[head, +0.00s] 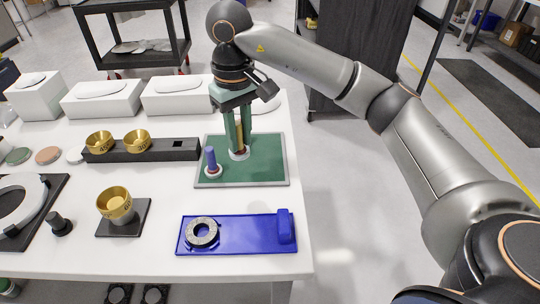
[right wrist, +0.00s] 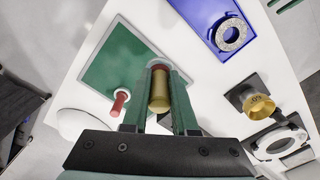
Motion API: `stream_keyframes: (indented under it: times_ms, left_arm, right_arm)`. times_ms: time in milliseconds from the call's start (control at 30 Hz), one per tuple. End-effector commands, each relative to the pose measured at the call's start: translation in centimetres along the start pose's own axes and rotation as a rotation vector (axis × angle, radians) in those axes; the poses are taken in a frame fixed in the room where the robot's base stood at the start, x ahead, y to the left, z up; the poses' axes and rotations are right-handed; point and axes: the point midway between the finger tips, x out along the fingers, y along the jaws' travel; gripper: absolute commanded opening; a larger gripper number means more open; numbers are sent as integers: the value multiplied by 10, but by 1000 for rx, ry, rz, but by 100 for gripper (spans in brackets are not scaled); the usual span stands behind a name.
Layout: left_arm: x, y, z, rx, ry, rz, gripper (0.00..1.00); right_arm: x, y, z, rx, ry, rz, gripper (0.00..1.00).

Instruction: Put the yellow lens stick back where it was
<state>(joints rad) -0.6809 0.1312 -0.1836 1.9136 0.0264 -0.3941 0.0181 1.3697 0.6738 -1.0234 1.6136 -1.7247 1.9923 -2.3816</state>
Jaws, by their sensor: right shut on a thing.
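The yellow lens stick (head: 239,136) is upright between the green fingers of my right gripper (head: 240,147), which is shut on it. It stands over a white ring base on the green mat (head: 264,160). Whether its foot is seated in that base I cannot tell. In the right wrist view the yellow stick (right wrist: 159,97) lies between the fingers, with a red part at its far end. My left gripper is not in view.
A blue tray (head: 255,237) with a dark ring (head: 202,233) lies in front of the mat. A black rack (head: 180,150) with gold cups is to the left. A gold cup (head: 115,204) stands on a black plate. White boxes (head: 178,95) line the back.

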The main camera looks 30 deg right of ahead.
Motion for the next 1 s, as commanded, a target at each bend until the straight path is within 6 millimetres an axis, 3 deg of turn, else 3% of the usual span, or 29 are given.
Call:
stream_keyframes:
  times_ms: [100,333,633,800,1000]
  left_arm:
    - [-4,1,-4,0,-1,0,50]
    - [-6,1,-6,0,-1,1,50]
    - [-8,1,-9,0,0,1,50]
    - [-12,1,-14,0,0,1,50]
    - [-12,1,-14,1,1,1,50]
  right_arm:
    - [12,32,3,6,-2,0,0]
    - [52,63,4,1,-1,0,0]
    - [76,82,5,0,-1,0,0]
    - [98,80,5,-2,0,-1,0]
    - [103,80,4,-2,3,0,0]
